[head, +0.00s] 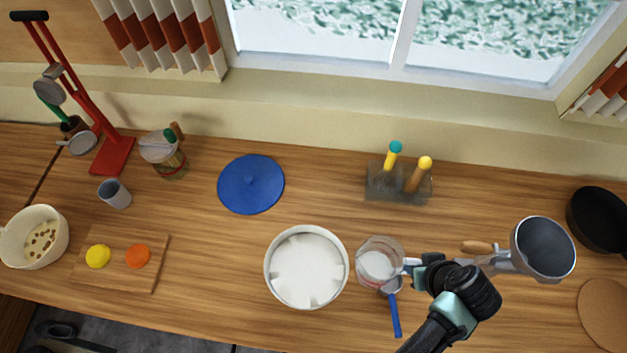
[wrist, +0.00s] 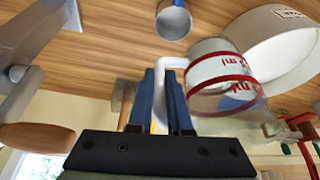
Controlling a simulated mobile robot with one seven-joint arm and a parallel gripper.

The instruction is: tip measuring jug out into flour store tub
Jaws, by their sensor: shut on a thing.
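The measuring jug (head: 377,249) is clear, with white contents low inside; it looks roughly upright. In the wrist view the jug (wrist: 222,75) shows red bands and markings, and its white handle runs between my blue fingers. My gripper (head: 411,267) is shut on this handle; it also shows in the wrist view (wrist: 170,85). The round white tub (head: 270,287) stands open just left of the jug, with white inside. The tub's wall (wrist: 275,60) shows beyond the jug in the wrist view. I cannot tell how high the jug is above the counter.
A blue-handled scoop (head: 394,312) lies by the jug, its cup partly hidden. A blue lid (head: 251,184) lies behind left of the tub.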

